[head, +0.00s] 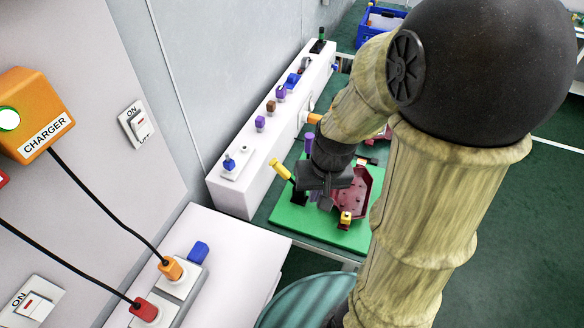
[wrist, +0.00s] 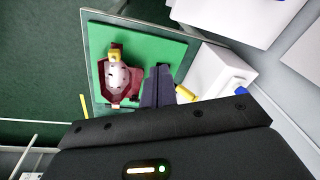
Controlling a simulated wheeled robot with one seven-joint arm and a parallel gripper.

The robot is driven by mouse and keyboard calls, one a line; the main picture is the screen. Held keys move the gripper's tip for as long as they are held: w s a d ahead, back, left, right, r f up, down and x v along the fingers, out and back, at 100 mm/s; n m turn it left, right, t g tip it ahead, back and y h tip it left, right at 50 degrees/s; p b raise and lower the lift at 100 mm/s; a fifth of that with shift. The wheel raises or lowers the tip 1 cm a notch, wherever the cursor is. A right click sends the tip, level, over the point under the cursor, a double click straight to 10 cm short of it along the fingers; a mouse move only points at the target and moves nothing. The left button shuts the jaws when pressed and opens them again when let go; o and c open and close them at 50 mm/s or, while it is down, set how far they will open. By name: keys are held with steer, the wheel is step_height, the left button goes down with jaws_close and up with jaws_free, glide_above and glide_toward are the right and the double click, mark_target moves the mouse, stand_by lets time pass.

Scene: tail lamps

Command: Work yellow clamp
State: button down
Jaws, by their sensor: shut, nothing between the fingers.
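A yellow clamp handle (head: 281,169) sticks up at a slant from a dark base at the left edge of the green board (head: 300,226). In the wrist view a yellow cylinder (wrist: 185,94), seemingly this handle, shows just right of my fingers. My gripper (head: 324,200) is shut and empty above the board, right of the handle. In the wrist view its fingers (wrist: 157,88) are together. I cannot tell whether they touch the handle. A dark red fixture (head: 362,190) lies right of my gripper, with a small yellow block (head: 346,217) at its near end. My arm hides part of the board.
A long white box (head: 236,195) with several coloured knobs and plugs runs along the wall, left of the board. A white table (head: 235,245) with plugged sockets stands nearer. A blue crate (head: 378,24) is at the back. Green floor lies to the right.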

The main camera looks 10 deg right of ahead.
mark_target(283, 170)
steer(key=w+d+f+m+t+y+b, duration=0.2)
steer(key=w+d+m+y, duration=0.1)
steer(key=w, duration=0.3)
steer(key=w+d+f+m+t+y+b, duration=0.2)
steer(key=w+d+y, duration=0.2)
steer(key=w, duration=0.3)
steer(key=shift+w+d+f+m+t, duration=0.3)
steer(key=shift+d+m, duration=0.1)
steer(key=shift+d, duration=0.35)
steer(key=p+x, duration=0.2)
steer(key=x, duration=1.1)
steer(key=shift+a+f, duration=0.1)
steer(key=shift+a, duration=0.3)
steer(key=shift+s+a+f, duration=0.1)
steer(key=shift+f, duration=0.1)
